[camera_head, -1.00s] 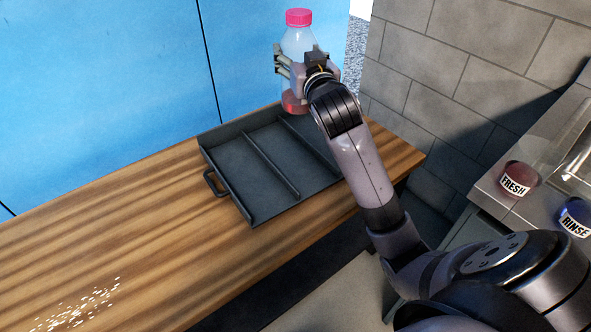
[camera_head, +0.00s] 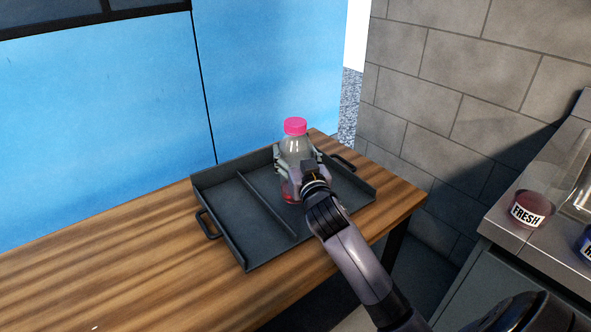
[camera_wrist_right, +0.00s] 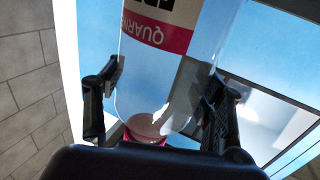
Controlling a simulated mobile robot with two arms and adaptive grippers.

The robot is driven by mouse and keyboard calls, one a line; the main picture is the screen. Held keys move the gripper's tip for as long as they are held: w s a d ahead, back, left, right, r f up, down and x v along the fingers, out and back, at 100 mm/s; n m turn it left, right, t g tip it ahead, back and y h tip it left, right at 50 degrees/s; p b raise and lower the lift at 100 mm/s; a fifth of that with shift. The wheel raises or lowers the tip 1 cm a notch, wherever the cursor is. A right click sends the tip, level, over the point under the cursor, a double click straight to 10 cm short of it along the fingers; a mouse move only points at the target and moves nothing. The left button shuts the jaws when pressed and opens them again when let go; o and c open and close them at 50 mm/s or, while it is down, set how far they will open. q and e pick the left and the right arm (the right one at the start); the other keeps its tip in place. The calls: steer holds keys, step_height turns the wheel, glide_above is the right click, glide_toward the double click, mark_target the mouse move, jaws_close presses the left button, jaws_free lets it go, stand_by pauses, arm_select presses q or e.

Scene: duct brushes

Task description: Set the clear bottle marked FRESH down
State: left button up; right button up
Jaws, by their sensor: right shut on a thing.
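The clear bottle (camera_head: 293,147) with a pink cap and red liquid low inside stands upright over the right part of the dark tray (camera_head: 224,222). My right gripper (camera_head: 299,166) is shut on its body. In the right wrist view the bottle (camera_wrist_right: 158,80) is between the two fingers, with a pink and white label reading in part "QUAR"; no FRESH mark shows on its visible side. I cannot tell whether its base touches the tray floor. My left gripper is out of view.
The divided tray with side handles lies on a wooden table (camera_head: 110,285) against a blue panel (camera_head: 100,120). The table's left part is clear. A red round item marked FRESH (camera_head: 529,209) and a blue one (camera_head: 587,243) sit on a metal counter at right.

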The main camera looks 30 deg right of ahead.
steer(key=shift+f, duration=0.45)
arm_select(q)
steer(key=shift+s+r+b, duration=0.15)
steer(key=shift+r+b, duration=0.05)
steer(key=shift+b, duration=0.3)
arm_select(e)
steer(key=shift+f, duration=1.35)
steer(key=o, duration=1.3)
steer(key=shift+s+a, duration=0.1)
steer(key=shift+s, duration=0.05)
arm_select(q)
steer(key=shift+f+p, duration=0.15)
steer(key=shift+p, duration=0.4)
arm_select(e)
steer(key=v, duration=1.1)
steer(key=shift+s+a, duration=0.1)
steer(key=shift+s, duration=0.25)
